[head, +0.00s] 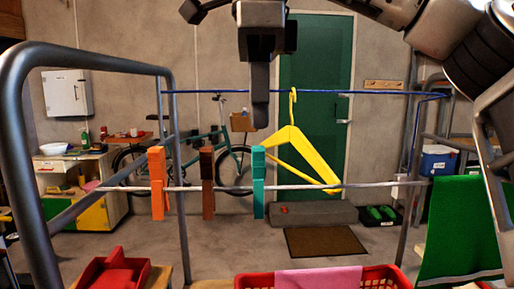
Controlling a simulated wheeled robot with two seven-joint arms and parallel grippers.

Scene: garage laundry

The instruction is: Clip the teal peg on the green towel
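The teal peg (258,183) is clipped upright on the pale front line of the drying rack, right of the other pegs. The green towel (462,225) hangs at the far right, its lower part spread out toward the bottom edge. My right gripper (260,122) points down from the top centre, its tip above the teal peg with a small gap in the picture. Its fingers line up edge-on, so I cannot tell whether they are open; no object shows in them. My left gripper is not in view.
An orange peg (157,183) and a brown peg (207,183) sit on the same line (310,187). A yellow hanger (305,150) hangs from the blue line (375,94) behind. Grey rack frames (25,160) stand at both sides. A red basket (388,279) with pink cloth (318,280) is below.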

